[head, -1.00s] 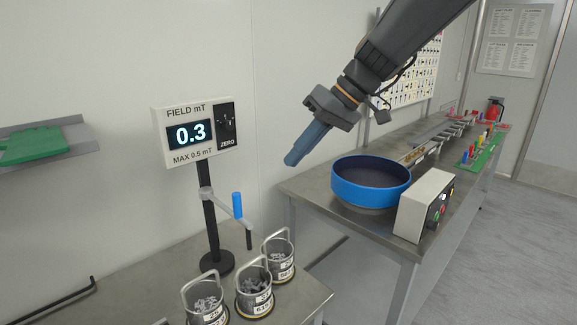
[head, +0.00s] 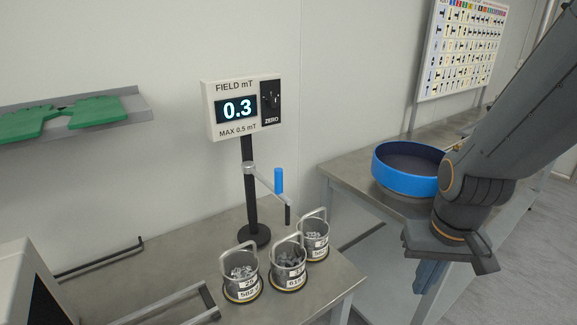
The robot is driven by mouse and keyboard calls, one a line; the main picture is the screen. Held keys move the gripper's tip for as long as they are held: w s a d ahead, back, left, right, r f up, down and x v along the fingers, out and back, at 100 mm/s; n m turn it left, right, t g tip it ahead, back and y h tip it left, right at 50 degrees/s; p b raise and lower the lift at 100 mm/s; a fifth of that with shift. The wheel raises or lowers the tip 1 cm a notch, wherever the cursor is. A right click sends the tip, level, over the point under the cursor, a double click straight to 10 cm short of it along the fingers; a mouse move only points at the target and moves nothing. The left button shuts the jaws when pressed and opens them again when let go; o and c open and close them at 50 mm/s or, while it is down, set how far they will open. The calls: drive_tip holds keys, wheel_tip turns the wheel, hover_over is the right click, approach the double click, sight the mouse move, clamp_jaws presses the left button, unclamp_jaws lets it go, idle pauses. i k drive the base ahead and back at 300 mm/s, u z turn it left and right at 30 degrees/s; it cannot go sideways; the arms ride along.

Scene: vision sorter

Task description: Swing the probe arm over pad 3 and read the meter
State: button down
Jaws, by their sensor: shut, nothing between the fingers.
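The field meter (head: 243,107) stands on a black post and its display reads 0.3, with "MAX 0.5 mT" printed below. The probe arm (head: 264,178) is a grey swing arm on the post with a blue handle (head: 279,180) and a dark probe tip (head: 288,215) pointing down. The tip hangs above the baskets, near the middle and right ones. Three metal baskets of small parts stand in a row: left (head: 241,277), middle (head: 288,263) and right (head: 314,236). The pads under them are mostly hidden and their numbers cannot be read. My gripper (head: 428,277) is shut and empty, pointing down, right of the baskets.
A blue bowl (head: 405,181) sits on the right bench, partly behind my arm. A shelf (head: 135,103) with green pieces hangs on the left wall. A pale box (head: 25,285) and metal rails (head: 170,305) are at the lower left.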

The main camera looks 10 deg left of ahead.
sight(248, 167)
drive_tip(key=u, duration=3.8)
drive_tip(key=k, duration=1.2)
drive_tip(key=z, duration=1.9)
drive_tip(key=i, duration=0.5)
drive_tip(key=u, duration=0.05)
